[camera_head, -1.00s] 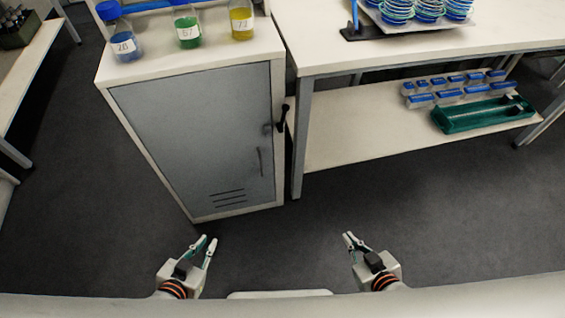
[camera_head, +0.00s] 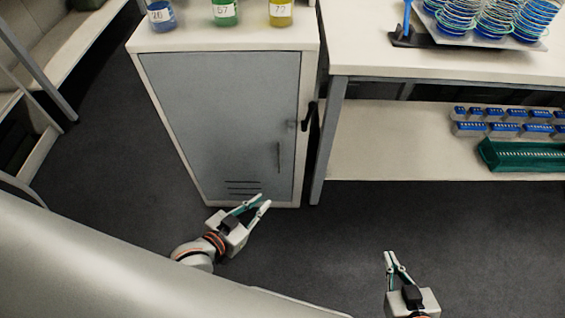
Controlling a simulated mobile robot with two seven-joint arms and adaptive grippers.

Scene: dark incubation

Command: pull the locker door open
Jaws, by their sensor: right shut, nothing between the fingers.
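The locker door (camera_head: 226,115) is a grey panel on the front of a white cabinet (camera_head: 222,38), and it looks closed. A thin vertical handle (camera_head: 279,157) is on its lower right part. A small round lock (camera_head: 291,124) sits above it, and a black lever (camera_head: 308,116) is at the cabinet's right edge. My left gripper (camera_head: 264,200) is open and empty, appearing in front of the door's lower edge, below the handle; contact cannot be told. My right gripper (camera_head: 391,253) is shut and empty over the floor, right of the cabinet.
Blue, green and yellow bottles stand on the cabinet. A white table (camera_head: 440,62) with dish stacks stands at the right; its lower shelf (camera_head: 390,145) holds blue-topped racks and a green tray (camera_head: 525,156). A bench (camera_head: 75,70) is at the left. Dark floor is clear in front.

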